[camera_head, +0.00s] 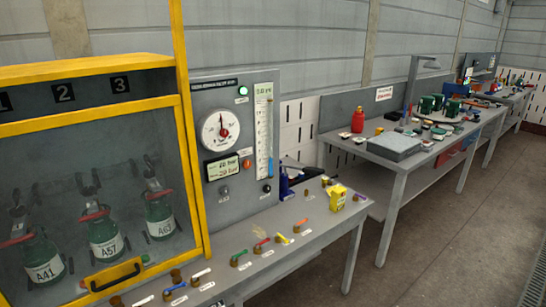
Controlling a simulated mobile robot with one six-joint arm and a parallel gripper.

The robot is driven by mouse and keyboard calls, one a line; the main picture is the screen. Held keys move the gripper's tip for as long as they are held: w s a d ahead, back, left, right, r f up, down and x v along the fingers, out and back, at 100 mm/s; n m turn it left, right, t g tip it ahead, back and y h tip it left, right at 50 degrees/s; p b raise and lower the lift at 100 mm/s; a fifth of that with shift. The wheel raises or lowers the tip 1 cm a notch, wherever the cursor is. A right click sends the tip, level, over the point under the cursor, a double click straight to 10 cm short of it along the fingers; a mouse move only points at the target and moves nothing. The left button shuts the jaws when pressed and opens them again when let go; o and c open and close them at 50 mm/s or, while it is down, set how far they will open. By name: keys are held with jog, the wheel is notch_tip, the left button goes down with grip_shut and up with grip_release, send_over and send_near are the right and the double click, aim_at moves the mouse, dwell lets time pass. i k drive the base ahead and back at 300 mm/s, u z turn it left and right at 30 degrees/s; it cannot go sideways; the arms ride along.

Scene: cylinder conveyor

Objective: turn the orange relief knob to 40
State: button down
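A grey instrument panel (205,95) stands right of the yellow-framed cabinet. A small round orange-red knob (247,164) sits on it, right of a lit display (222,168) with two lines of figures in bar. A round white dial (221,131) with a red needle is above the display. An orange-handled valve (300,223) also stands on the bench below. No label is readable on either orange part, so I cannot tell which is the relief knob, nor its setting. My gripper is not in view.
The yellow-framed cabinet (190,150) holds green cylinders (105,238) behind its front. Several coloured valve levers line the bench (225,250), near a yellow box (336,197). A second table (400,165) stands beyond; floor (440,240) at the right is clear.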

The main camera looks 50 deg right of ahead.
aim_at(247, 164)
jog(key=u, duration=0.3)
jog(key=k, duration=0.15)
jog(key=z, duration=1.7)
jog(key=k, duration=0.9)
jog(key=u, duration=0.15)
jog(key=i, duration=0.65)
